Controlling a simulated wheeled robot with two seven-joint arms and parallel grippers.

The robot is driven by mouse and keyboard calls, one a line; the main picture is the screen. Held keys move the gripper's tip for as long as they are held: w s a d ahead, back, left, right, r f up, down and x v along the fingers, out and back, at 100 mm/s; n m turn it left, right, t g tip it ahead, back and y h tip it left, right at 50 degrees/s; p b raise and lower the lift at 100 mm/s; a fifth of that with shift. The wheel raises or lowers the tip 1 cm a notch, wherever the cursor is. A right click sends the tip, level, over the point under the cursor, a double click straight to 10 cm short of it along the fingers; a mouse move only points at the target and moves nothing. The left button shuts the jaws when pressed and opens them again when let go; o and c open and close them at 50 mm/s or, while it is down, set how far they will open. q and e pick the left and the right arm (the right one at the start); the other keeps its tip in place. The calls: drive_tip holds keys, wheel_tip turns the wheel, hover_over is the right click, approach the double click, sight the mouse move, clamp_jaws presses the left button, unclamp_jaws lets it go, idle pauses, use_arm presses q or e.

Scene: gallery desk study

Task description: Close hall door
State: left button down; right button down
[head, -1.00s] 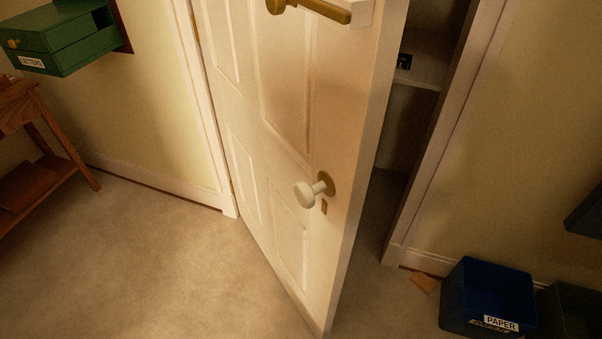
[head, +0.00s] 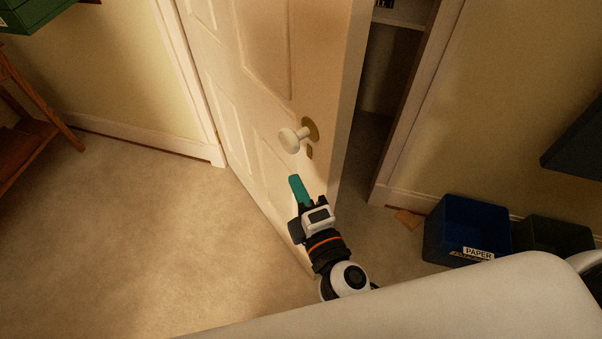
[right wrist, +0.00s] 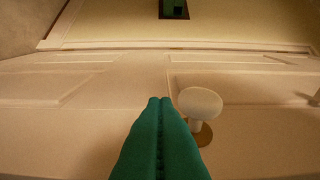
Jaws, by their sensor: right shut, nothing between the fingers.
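The hall door (head: 262,95) is white and panelled, and stands ajar, with a gap to its frame on the right. Its round pale knob (head: 290,140) sits on a brass plate near the free edge. My right gripper (head: 296,182), with teal fingers, is shut and empty just below the knob in the head view. In the right wrist view the shut fingers (right wrist: 161,106) point along the door face (right wrist: 90,95), with the knob (right wrist: 200,104) just to their right. I cannot tell whether the fingers touch the door. My left gripper is not in view.
A blue paper bin (head: 466,228) and a dark green bin (head: 556,236) stand by the right wall. A wooden table (head: 30,135) and a green box (head: 30,14) are at the left. The carpet (head: 130,230) left of the door is clear.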

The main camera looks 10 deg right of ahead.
sight(296, 149)
drive_tip(key=w+d+p, duration=0.2)
drive_tip(key=w+p, duration=0.1)
drive_tip(key=w, duration=0.6)
drive_tip(key=shift+w+d+p, duration=0.3)
drive_tip(key=shift+p, duration=0.05)
drive_tip(key=shift+d, duration=0.1)
